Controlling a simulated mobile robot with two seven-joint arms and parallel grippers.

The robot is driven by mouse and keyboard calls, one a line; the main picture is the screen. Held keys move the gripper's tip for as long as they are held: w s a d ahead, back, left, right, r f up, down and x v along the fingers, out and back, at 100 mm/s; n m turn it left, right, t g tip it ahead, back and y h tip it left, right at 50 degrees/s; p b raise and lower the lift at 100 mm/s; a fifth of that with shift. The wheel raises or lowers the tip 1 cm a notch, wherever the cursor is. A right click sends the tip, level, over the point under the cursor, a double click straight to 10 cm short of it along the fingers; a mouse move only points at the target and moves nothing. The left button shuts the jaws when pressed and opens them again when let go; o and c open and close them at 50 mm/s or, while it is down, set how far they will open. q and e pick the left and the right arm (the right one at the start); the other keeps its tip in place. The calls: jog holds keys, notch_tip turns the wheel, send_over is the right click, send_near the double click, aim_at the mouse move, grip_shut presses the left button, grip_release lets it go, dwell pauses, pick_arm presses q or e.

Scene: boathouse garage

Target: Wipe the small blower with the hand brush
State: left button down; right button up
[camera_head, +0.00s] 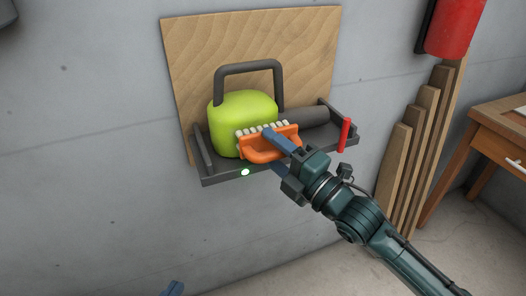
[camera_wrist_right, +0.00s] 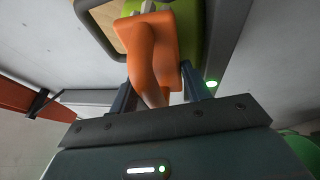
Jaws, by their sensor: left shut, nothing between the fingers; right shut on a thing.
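The small blower (camera_head: 230,112) has a lime-green body, a dark handle on top and a dark nozzle pointing right. It sits on a dark wall shelf. The hand brush (camera_head: 262,150) is orange with pale bristles, and its bristles are against or very close to the front of the blower. My right gripper (camera_head: 274,143) is shut on the brush. The right wrist view shows the orange brush (camera_wrist_right: 150,55) between my fingers, with the green blower behind it. My left gripper (camera_head: 173,288) only just shows at the bottom edge, shut and empty, away from the shelf.
The dark shelf (camera_head: 222,176) has raised side brackets and is fixed before a wooden board (camera_head: 190,60). A red upright piece (camera_head: 344,135) stands at its right end. Wooden planks (camera_head: 408,140), a red container (camera_head: 455,28) and a wooden desk (camera_head: 500,128) are to the right.

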aim_at(244, 157)
jog(key=shift+w+d+r+p, duration=0.1)
jog(key=shift+w+d+p, duration=0.15)
jog(key=shift+d, duration=0.2)
jog(key=shift+s+a+p, duration=0.3)
jog(key=shift+s+a, duration=0.05)
jog(key=shift+a, duration=0.75)
jog(key=shift+s+a+p, duration=0.25)
jog(key=shift+s+a, duration=0.05)
jog(key=shift+a, duration=0.75)
jog(key=shift+s+a+p, duration=0.3)
jog(key=shift+s+a, duration=0.05)
jog(key=shift+a, duration=0.75)
jog(key=shift+s+a, duration=0.2)
jog(key=shift+a, duration=0.15)
jog(key=c, duration=0.3)
jog(key=shift+s, duration=0.35)
jog(key=shift+c, duration=0.4)
jog(key=s, duration=0.1)
jog(key=s+d+p, duration=0.1)
jog(key=s, duration=0.1)
jog(key=shift+s, duration=0.1)
jog(key=shift+s+d, duration=0.4)
jog(key=shift+s, duration=0.4)
